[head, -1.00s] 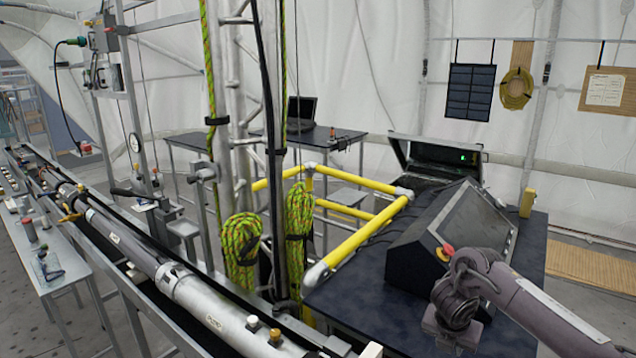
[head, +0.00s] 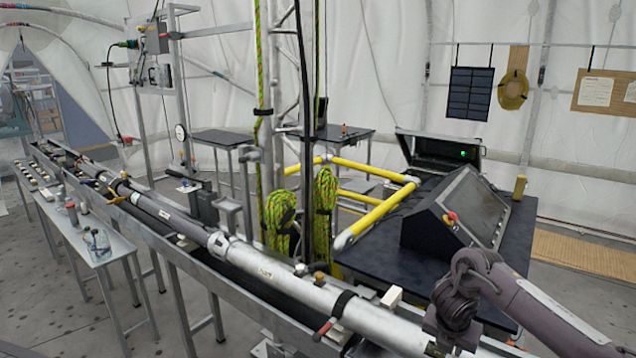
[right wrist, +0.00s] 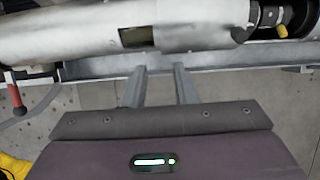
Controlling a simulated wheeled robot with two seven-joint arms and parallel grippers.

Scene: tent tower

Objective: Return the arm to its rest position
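My right arm (head: 520,300) comes in from the lower right of the head view, bent, with its wrist pointing down over the near end of the long silver tube (head: 290,290). The gripper itself is mostly cut off by the bottom edge there. In the right wrist view my right gripper (right wrist: 159,82) shows two grey fingers apart, with nothing between them. The silver tube (right wrist: 90,28) lies across the top of that view, beyond the fingertips; I cannot tell the exact gap. My left gripper is in neither view.
A dark table (head: 385,255) with a console (head: 460,220) and red button stands beside my right arm. Yellow rails (head: 375,215), rope coils (head: 280,220) and a mast stand mid-view. A side bench (head: 95,250) is left.

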